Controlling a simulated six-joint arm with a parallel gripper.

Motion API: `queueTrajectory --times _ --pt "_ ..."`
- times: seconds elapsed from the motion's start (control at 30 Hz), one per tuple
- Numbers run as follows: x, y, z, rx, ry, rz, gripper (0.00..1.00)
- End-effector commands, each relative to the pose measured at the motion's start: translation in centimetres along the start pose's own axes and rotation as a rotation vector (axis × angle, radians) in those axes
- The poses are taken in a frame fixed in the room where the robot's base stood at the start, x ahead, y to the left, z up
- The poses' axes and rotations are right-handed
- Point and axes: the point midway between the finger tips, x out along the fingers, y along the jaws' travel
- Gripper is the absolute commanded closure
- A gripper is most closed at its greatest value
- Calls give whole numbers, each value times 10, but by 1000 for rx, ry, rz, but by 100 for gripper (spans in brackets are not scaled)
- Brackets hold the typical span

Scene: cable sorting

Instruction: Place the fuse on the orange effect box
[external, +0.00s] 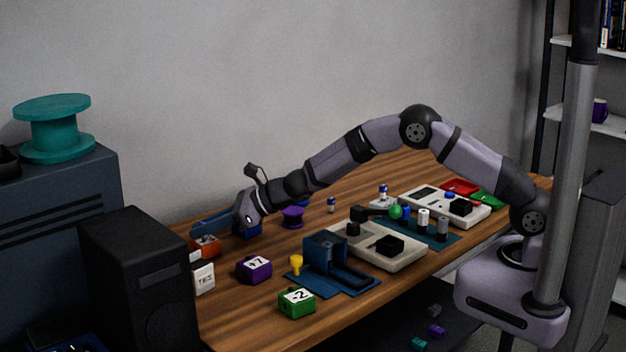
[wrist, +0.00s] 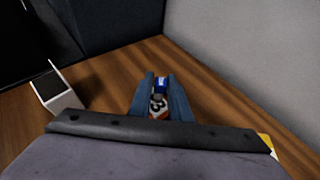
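The orange effect box (external: 207,246) stands at the left end of the table, with a white face on its left side. My gripper (external: 200,222) is right above it in the external view. In the wrist view, a blue and white piece that looks like the fuse (wrist: 160,83) sits between the fingertips of my gripper (wrist: 160,78). The fingers appear closed on its sides. Orange and a dark-marked white patch of the effect box (wrist: 158,113) show just below it between the fingers. I cannot tell whether fuse and box touch. The fuse is hidden in the external view.
A white block (external: 203,278) and a purple box (external: 254,269) stand in front. A blue box (external: 246,230) is close behind my gripper, and a purple spool (external: 292,217) is to the right. A black speaker (external: 135,285) stands left of the table.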

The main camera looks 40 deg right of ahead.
Motion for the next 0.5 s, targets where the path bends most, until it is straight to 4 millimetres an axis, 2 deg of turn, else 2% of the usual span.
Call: queueTrajectory --times 0.5 --pt "-2 0 5 0 0 0 70"
